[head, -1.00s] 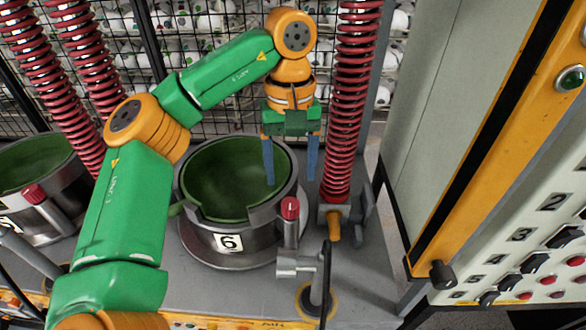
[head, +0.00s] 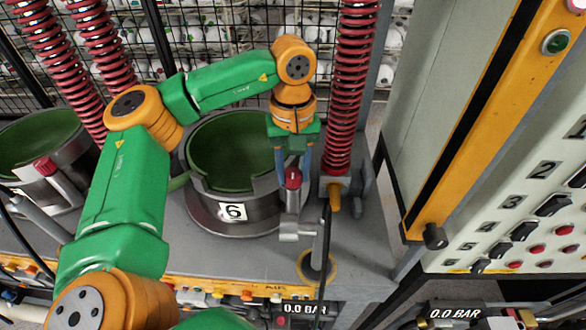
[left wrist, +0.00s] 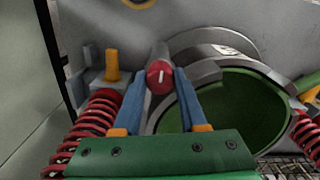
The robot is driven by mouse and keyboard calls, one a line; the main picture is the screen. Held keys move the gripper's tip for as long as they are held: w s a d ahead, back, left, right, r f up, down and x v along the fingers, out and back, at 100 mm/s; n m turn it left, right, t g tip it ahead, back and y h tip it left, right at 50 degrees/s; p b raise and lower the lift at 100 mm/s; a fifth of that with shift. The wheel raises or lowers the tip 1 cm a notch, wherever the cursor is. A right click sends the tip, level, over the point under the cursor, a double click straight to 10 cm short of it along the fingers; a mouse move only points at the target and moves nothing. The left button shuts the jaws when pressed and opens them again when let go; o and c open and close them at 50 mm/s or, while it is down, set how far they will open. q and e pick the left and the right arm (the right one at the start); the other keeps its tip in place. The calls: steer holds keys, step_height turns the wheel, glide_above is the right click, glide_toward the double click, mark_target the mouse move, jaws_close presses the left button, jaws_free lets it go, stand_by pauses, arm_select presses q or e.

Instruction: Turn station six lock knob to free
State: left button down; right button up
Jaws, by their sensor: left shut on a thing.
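The station six lock knob (head: 292,178) is a red cap with a white line, on a grey post beside the bowl marked 6 (head: 232,211). My left gripper (head: 293,168) comes down on it from above, its blue fingers on either side. In the left wrist view the red knob (left wrist: 160,74) sits between the fingertips of my left gripper (left wrist: 161,80), and its white line runs nearly along the picture's vertical. The left gripper is shut on the knob. My right gripper is not in view.
A red coil spring (head: 347,90) on a post stands close right of the gripper. A black cable (head: 325,240) hangs in front. A control panel (head: 530,215) with numbered switches is at the right. Another bowl (head: 40,140) is at the left.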

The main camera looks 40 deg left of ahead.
arm_select(q)
steer(key=shift+n, duration=0.4)
steer(key=n+b, duration=0.1)
steer(key=n, duration=1.2)
steer(key=shift+n, duration=2)
steer(key=shift+c, duration=2.3)
jaws_free()
steer(key=shift+d+r, duration=0.1)
